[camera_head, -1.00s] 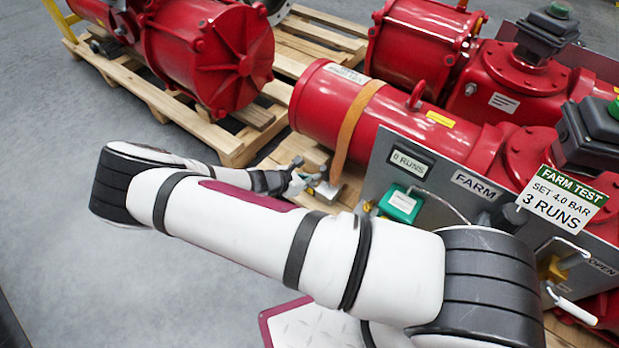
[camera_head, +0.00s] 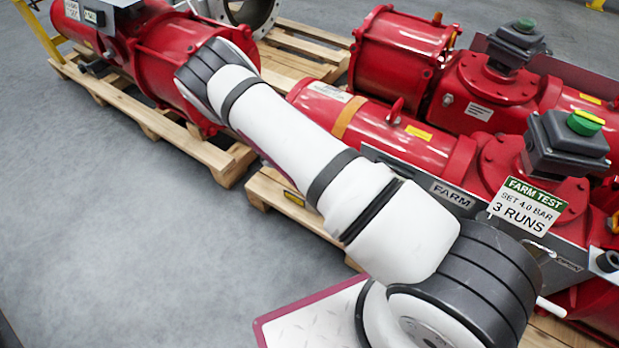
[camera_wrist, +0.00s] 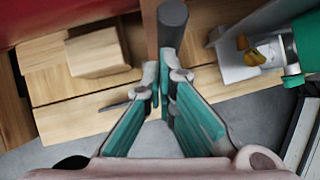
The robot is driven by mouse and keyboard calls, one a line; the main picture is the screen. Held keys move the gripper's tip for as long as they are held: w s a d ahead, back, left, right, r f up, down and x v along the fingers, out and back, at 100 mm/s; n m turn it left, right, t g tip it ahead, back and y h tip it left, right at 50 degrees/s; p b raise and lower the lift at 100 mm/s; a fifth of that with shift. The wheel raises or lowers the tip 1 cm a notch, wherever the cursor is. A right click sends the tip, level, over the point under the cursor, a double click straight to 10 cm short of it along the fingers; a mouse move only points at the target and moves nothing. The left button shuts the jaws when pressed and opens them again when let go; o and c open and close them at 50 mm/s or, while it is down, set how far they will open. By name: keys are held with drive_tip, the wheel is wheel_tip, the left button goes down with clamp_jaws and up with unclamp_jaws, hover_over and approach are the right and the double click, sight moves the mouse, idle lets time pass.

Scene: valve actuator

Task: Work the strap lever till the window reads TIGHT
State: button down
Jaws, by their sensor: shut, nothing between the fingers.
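An orange-brown strap (camera_head: 347,118) runs around the red cylinder in the head view; my arm hides its lower part. In the wrist view the strap (camera_wrist: 150,22) hangs at the top middle. A dark grey rounded bar (camera_wrist: 172,24), possibly the strap lever's grip, stands beside it on the right. My gripper (camera_wrist: 164,82) is shut and empty, with its tips just below the bar's lower end; I cannot tell whether they touch it. The head view does not show my gripper. No window with a tightness reading can be read in either view.
A wooden pallet (camera_wrist: 120,92) lies beneath my gripper. A metal bracket with yellow fittings (camera_wrist: 246,58) and a teal box (camera_wrist: 308,36) stand to the right. In the head view a FARM TEST sign (camera_head: 528,205) stands by the panel. Grey floor (camera_head: 110,240) is open at left.

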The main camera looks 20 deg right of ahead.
drive_tip(key=shift+w+d, duration=0.3)
drive_tip(key=shift+d, duration=0.3)
drive_tip(key=shift+d+r, duration=0.1)
drive_tip(key=shift+d, duration=0.1)
drive_tip(key=a+f+p+v, duration=0.1)
drive_tip(key=p+v, duration=0.1)
drive_tip(key=v, duration=0.4)
drive_tip(key=a+p+v, duration=0.1)
drive_tip(key=v, duration=0.6)
drive_tip(key=shift+s+a+f+p, duration=0.25)
drive_tip(key=shift+s+a+p, duration=0.1)
drive_tip(key=shift+a, duration=0.05)
idle(0.3)
